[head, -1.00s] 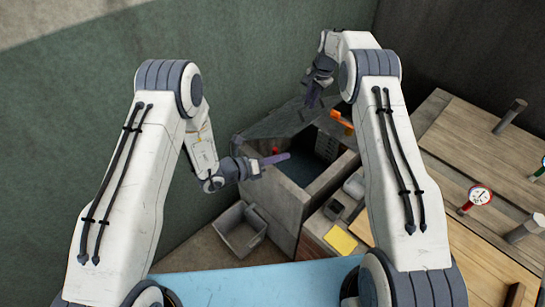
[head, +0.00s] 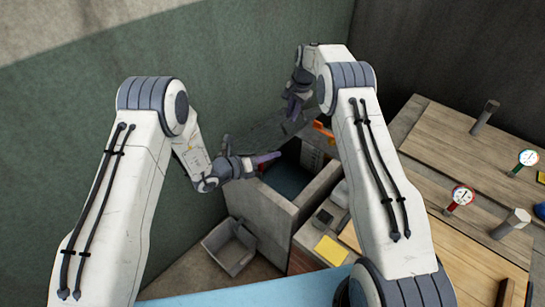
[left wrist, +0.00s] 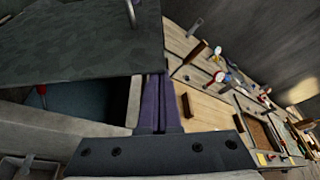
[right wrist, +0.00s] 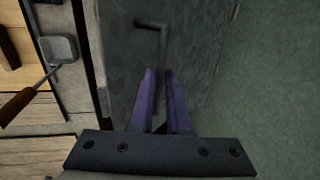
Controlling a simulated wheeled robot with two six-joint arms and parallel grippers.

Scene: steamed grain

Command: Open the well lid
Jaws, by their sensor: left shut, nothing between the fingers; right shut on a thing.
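The well is a grey box (head: 262,217) with a dark square opening, and it stands past my arms in the head view. Its mottled grey lid (head: 262,132) is raised off the opening at the far side; it also shows in the left wrist view (left wrist: 70,45). The lid carries a thin bent handle (right wrist: 160,38). My right gripper (head: 290,112) is shut on the handle; its purple fingers (right wrist: 166,75) point along the lid's face.
A grey bin (head: 229,246) stands on the floor left of the well. At right is a wooden bench (head: 470,140) with gauges (head: 462,196) and posts. A yellow pad (head: 331,250) lies beside the well. The green wall is close behind the lid.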

